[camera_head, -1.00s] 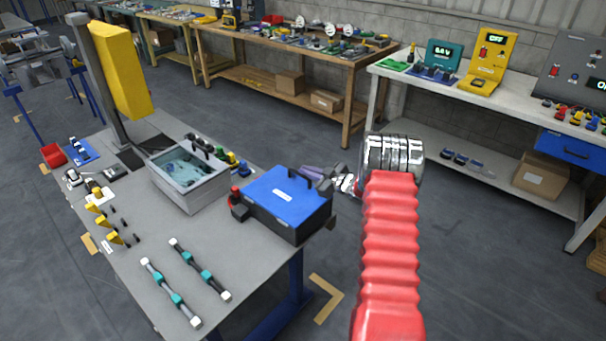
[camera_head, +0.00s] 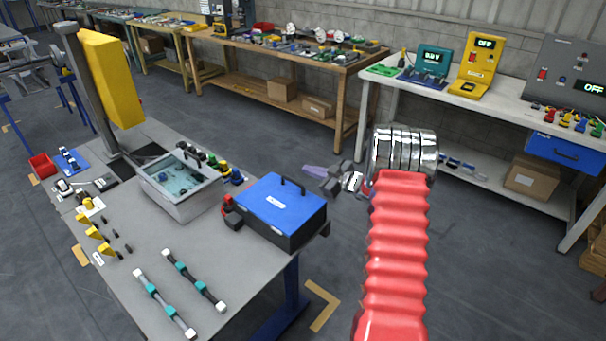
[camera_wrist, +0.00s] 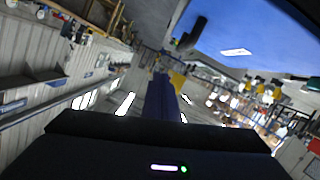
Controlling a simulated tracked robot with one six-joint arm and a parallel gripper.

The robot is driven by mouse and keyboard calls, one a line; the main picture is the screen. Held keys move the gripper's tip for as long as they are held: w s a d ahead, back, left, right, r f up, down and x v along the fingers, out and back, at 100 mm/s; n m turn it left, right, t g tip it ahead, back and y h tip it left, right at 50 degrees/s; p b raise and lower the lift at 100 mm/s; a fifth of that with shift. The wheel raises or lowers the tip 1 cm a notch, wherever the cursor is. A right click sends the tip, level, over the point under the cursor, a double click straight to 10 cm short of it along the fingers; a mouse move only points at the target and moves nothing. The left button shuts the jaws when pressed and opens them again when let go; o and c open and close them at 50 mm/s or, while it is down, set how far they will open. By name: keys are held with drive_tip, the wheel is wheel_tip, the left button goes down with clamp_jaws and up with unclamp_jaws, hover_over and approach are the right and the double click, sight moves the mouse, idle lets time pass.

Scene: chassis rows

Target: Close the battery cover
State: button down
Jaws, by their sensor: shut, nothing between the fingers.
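The battery cover is a blue lid (camera_head: 262,203) with a white label and a black handle (camera_head: 292,184). In the head view it lies on top of a black box (camera_head: 272,232) at the table's right edge and looks level. Whether it is fully seated I cannot tell. The wrist view shows the blue cover (camera_wrist: 232,28) large at upper right, with its label and dark handle. My gripper (camera_head: 312,172) is shut and empty, just behind and right of the cover, apparently clear of it. A dark blue finger shows in the wrist view (camera_wrist: 160,100).
A grey tub (camera_head: 178,205) of bluish contents stands left of the box. A small red and black part (camera_head: 229,208) sits between them. Two rods with teal bands (camera_head: 195,280) lie in front. Open floor lies right of the table.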

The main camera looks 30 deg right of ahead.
drive_tip(key=v, duration=0.6)
drive_tip(key=shift+d, duration=0.35)
drive_tip(key=shift+w, duration=0.1)
